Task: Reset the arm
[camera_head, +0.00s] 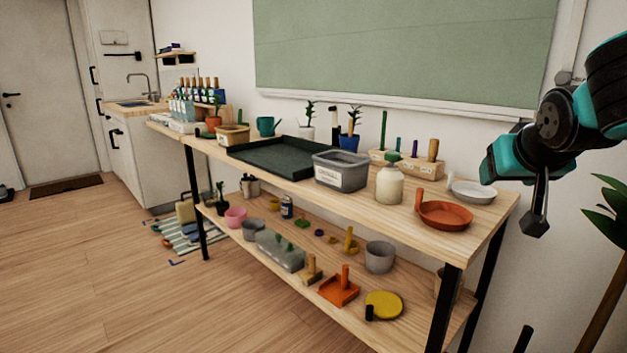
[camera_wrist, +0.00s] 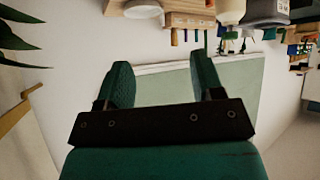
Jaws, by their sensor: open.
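My arm is raised at the right of the head view, beside the right end of the wooden workbench (camera_head: 487,219). My gripper (camera_head: 535,225) hangs in the air there, clear of the bench top, with its jaws seen nearly edge-on. In the wrist view my gripper (camera_wrist: 160,85) has its two green fingers apart, with nothing between them. Behind the fingers, the wrist view shows the wall and the green board (camera_wrist: 170,95). The picture there is turned over, with the bench along its top edge.
On the bench stand an orange dish (camera_head: 445,214), a white bowl (camera_head: 474,191), a white bottle (camera_head: 389,187), a grey bin (camera_head: 341,176) and a dark tray (camera_head: 272,158). A leafy plant (camera_head: 608,215) stands at the far right. The floor (camera_head: 150,290) at left front is clear.

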